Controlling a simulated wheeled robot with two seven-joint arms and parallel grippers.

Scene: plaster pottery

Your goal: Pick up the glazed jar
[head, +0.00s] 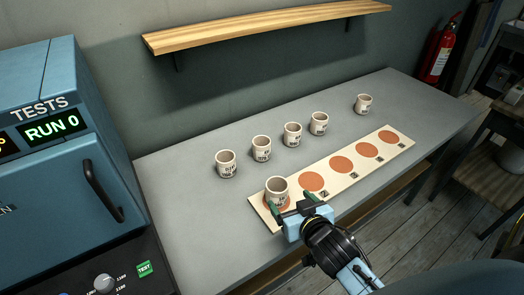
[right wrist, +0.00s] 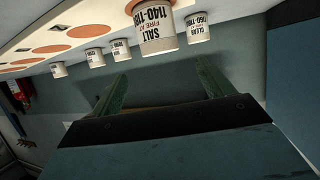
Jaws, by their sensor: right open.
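A pale cup-like jar (head: 277,188) with dark lettering stands upright on the leftmost orange disc of the board in the head view. In the right wrist view, a jar (right wrist: 155,35) marked SALT is ahead of the fingers, on an orange disc. My right gripper (head: 293,205) is at the near side of the jar on the board. It also shows in the right wrist view (right wrist: 162,78), with its green fingers apart and nothing between them. I cannot tell by looks which jar is the glazed one. My left gripper is out of view.
Several similar lettered jars (head: 226,164) stand in a row behind the pale board (head: 262,212). One jar (head: 363,104) stands apart at the far right. The board's other orange discs (head: 341,165) are bare. A blue kiln (head: 55,185) is at left, and a wooden shelf (head: 265,27) hangs above.

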